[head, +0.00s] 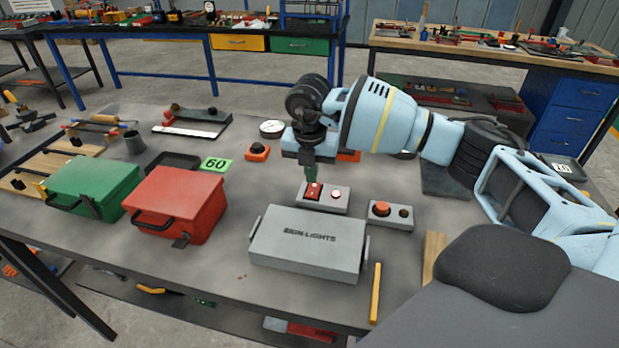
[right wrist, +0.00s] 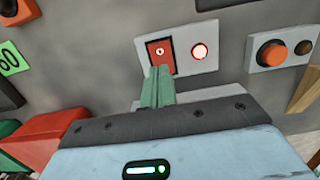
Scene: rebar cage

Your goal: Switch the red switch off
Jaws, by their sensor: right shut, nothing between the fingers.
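The red switch (head: 314,191) is a red rocker on a small light-grey box (head: 324,204), behind the grey "SIGN LIGHTS" box. A round lamp (head: 336,194) to its right shows pale pinkish white. In the right wrist view the red switch (right wrist: 160,54) carries a small white mark and the lamp (right wrist: 199,51) looks lit. My right gripper (head: 310,177) points down with green fingertips at the switch. Its shut, empty fingertips (right wrist: 157,78) overlap the switch's lower edge in the right wrist view; I cannot tell whether they touch it. My left gripper is not in view.
The "SIGN LIGHTS" box (head: 309,243) stands in front of the switch. An orange-button box (head: 390,214) is to the right. A red case (head: 176,204) and a green case (head: 93,187) stand to the left. The yellow bar (head: 375,293) lies near the table's front edge.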

